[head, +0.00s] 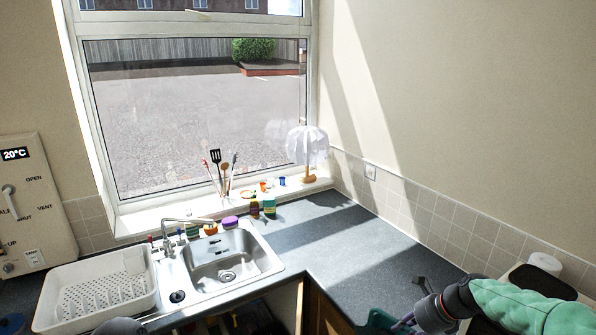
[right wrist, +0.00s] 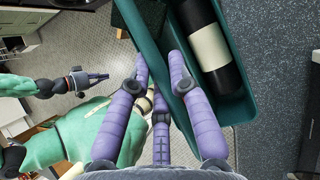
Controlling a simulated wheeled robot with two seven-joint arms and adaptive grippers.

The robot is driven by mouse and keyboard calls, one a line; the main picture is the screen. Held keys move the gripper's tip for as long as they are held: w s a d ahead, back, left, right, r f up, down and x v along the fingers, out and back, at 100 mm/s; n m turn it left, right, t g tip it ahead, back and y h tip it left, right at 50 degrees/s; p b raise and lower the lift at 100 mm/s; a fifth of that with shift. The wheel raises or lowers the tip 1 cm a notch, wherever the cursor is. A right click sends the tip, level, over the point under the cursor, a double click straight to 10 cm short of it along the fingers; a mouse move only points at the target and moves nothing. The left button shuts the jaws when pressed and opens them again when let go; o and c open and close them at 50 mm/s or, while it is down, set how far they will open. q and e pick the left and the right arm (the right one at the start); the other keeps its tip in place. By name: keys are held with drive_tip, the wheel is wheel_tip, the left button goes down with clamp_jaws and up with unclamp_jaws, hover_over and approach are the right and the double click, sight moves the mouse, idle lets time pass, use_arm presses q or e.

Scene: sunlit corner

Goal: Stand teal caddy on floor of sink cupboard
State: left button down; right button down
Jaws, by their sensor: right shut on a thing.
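The teal caddy (right wrist: 211,111) is an open-topped box holding a black bottle with a cream label (right wrist: 208,47). A small part of the caddy (head: 379,321) shows at the bottom edge of the head view, by the worktop's front edge. My right gripper (right wrist: 160,68) is shut on the caddy's wall with its purple fingers; in the head view the gripper (head: 407,322) is partly cut off. My left gripper (right wrist: 97,77) shows in the right wrist view, apart from the caddy; its jaw opening is unclear. The sink cupboard (head: 262,312) is open below the sink, its inside dark and its floor mostly hidden.
The sink (head: 262,262) and a white drying rack (head: 60,316) are set at the left of the worktop (head: 345,255). Bottles and sponges line the sink's back edge. A white lamp (head: 307,146) stands on the sill. The worktop right of the sink is mostly clear.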

drive_tip(key=s+a+f+n+g+h, duration=0.45)
drive_tip(key=f+n, duration=0.25)
drive_tip(key=n, duration=0.7)
drive_tip(key=s+a+f+n+g+h, duration=0.3)
drive_tip(key=s+a+f+n+g, duration=0.35)
drive_tip(key=n, duration=0.75)
wheel_tip(320, 180, down, 12)
drive_tip(key=w+d+t+b, duration=0.1)
drive_tip(key=w+b, duration=0.1)
drive_tip(key=b, duration=0.9)
drive_tip(key=shift+d+f+t+b, duration=0.2)
drive_tip(key=shift+d+t+b, duration=0.1)
drive_tip(key=shift+d, duration=0.05)
drive_tip(key=shift+r, duration=0.1)
